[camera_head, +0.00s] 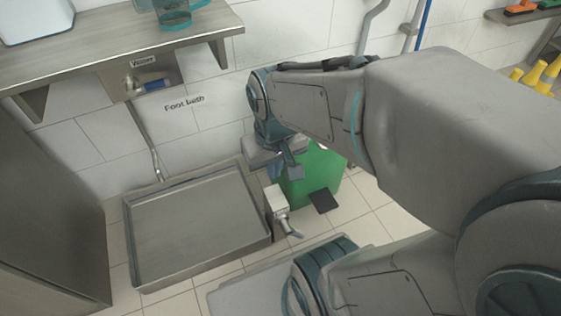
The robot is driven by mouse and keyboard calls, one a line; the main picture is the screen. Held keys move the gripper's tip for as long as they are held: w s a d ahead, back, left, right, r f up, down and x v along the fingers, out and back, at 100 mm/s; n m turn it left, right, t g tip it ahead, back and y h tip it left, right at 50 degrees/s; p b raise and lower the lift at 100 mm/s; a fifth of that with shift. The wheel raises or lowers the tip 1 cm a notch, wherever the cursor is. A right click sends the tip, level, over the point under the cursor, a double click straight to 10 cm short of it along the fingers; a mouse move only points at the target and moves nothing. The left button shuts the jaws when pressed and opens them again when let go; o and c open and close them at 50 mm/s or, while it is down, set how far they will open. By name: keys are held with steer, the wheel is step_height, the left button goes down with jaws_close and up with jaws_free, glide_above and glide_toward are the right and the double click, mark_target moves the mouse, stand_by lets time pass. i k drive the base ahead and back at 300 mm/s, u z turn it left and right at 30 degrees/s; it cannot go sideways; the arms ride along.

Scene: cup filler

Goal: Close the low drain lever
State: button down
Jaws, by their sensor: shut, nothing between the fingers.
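The low drain fitting (276,202) is a pale box on the right side of the metal foot bath tray (128,232). A grey metal piece (289,226), which looks like the drain lever or its spout, angles down from it towards the floor. Which part is the lever, and its exact position, is too small to tell. My gripper (296,173) points down above and slightly right of the fitting, in front of a green bin. It is shut and empty. Whether it touches the fitting cannot be told. My arm reaches in from the right.
The green bin (318,170) with a black pedal (323,201) stands close right of the fitting. A blue-handled water valve (153,86) sits on the wall below a metal shelf (100,48). A metal cabinet (45,225) stands left. Yellow objects (541,76) are at far right.

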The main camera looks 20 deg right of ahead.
mark_target(297, 233)
steer(key=z, duration=1)
steer(key=k, duration=0.6)
steer(key=u, duration=1.45)
